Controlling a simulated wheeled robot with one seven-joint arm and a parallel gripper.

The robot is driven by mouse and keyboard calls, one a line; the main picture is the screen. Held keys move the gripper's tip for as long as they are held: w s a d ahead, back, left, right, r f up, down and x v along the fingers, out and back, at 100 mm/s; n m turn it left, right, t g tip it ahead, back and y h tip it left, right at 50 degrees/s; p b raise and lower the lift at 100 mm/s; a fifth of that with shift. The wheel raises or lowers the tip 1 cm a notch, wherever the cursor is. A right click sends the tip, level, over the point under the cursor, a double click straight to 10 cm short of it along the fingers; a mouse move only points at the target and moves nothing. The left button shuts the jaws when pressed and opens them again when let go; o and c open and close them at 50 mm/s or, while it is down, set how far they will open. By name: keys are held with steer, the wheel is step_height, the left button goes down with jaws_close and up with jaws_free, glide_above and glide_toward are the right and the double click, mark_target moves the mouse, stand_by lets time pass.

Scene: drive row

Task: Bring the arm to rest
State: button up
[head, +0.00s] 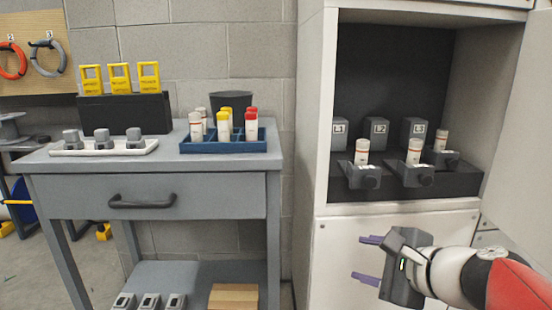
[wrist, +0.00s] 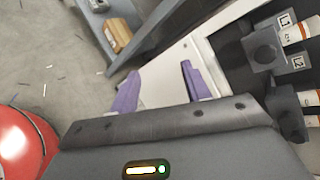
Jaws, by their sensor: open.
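My gripper (head: 370,259) is at the lower right in the head view, in front of the cabinet's lower white panel and below its open compartment. Its two purple fingers point left and stand apart with nothing between them. In the wrist view the open fingers (wrist: 158,88) show against the white panel and the floor. My arm reaches in from the right edge, with a white and red link behind the gripper.
The open cabinet (head: 322,120) holds fuse-like cylinders in dark holders (head: 362,177) labelled L1, L2, L3. Its door (head: 515,130) stands open at right. A grey workbench (head: 170,165) at left carries a blue tray (head: 225,145), a white tray (head: 105,148) and yellow tags (head: 120,78).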

steer(key=s+f+n+g+h, duration=0.2)
steer(key=s+n, duration=0.4)
steer(key=n, duration=0.3)
steer(key=s+a+f+n+g+h+p, duration=0.1)
steer(key=s+f+n+g+h, duration=0.2)
steer(key=s+f+n, duration=0.3)
steer(key=n+h, duration=0.1)
steer(key=n, duration=0.2)
steer(key=shift+a+n, duration=0.15)
steer(key=shift+n, duration=0.25)
stand_by(0.5)
